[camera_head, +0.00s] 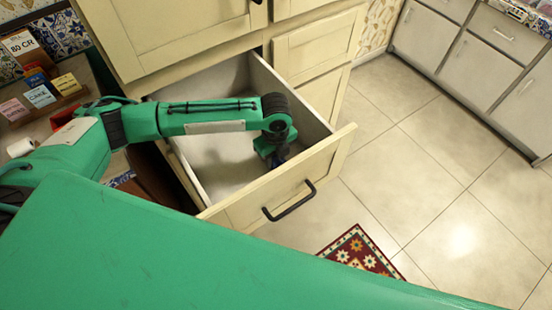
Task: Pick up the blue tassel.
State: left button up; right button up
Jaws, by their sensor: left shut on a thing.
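My left arm reaches in from the left over an open cream drawer (305,188). My left gripper (277,158) points down inside the drawer, near its front panel, and is shut. A small dark blue patch, which looks like the blue tassel (284,152), shows at the gripper's fingers. Most of it is hidden by the gripper and wrist, so its shape cannot be made out. I cannot tell whether it touches the drawer floor. My right gripper is not in view.
The drawer's side walls and front panel, with a black handle (289,201), surround the gripper. Other drawers (312,45) stand behind. Small boxes and cards (40,97) lie at the left. A red patterned rug (358,250) lies on the open tiled floor (430,150).

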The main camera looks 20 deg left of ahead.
aim_at(276, 158)
pick_arm(q)
notch_tip(276, 158, up, 19)
jog(key=shift+f, duration=0.15)
dwell(0.8)
